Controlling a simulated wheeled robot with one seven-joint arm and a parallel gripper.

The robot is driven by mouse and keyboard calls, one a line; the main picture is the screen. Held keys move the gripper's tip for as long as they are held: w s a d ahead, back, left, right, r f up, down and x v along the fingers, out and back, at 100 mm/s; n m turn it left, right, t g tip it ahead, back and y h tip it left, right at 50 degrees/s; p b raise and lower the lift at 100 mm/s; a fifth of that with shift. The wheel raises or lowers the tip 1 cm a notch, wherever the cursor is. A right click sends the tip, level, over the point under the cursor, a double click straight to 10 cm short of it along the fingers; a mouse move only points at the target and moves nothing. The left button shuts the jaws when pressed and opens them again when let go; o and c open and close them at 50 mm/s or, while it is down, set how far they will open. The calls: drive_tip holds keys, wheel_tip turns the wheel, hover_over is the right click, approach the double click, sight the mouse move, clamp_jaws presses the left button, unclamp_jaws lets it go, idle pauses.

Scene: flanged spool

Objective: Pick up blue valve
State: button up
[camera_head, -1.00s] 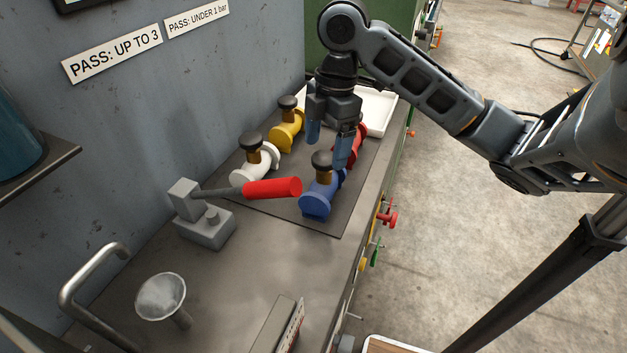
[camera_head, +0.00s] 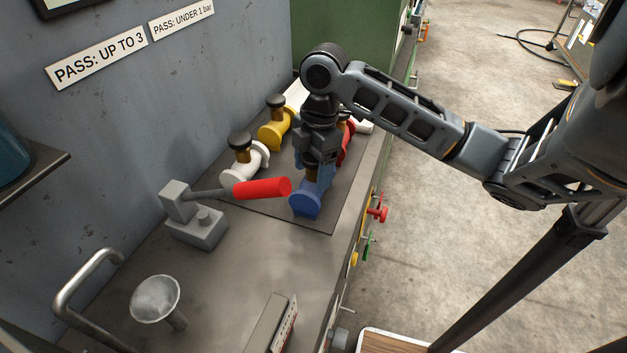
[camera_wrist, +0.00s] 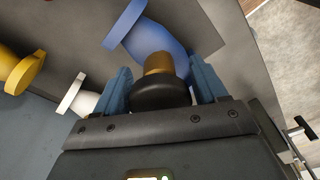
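The blue valve (camera_head: 307,201) lies on the dark mat at the front right of the valve group. Its body also shows in the wrist view (camera_wrist: 151,40), with a brass neck and black knob between my fingers. My gripper (camera_head: 316,176) is directly over the valve, pointing down, and hides the knob in the head view. In the wrist view my gripper (camera_wrist: 161,88) has its two blue fingers apart on either side of the knob and neck. A gap shows beside the neck, so it looks open.
A white valve (camera_head: 243,163), a yellow valve (camera_head: 274,133) and a partly hidden red valve (camera_head: 347,140) share the mat (camera_head: 275,208). A red-handled lever (camera_head: 262,189) reaches close to the blue valve's left. A white tray (camera_head: 295,92) is behind.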

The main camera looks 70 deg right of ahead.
clamp_jaws()
idle(0.5)
drive_tip(key=shift+r, duration=0.1)
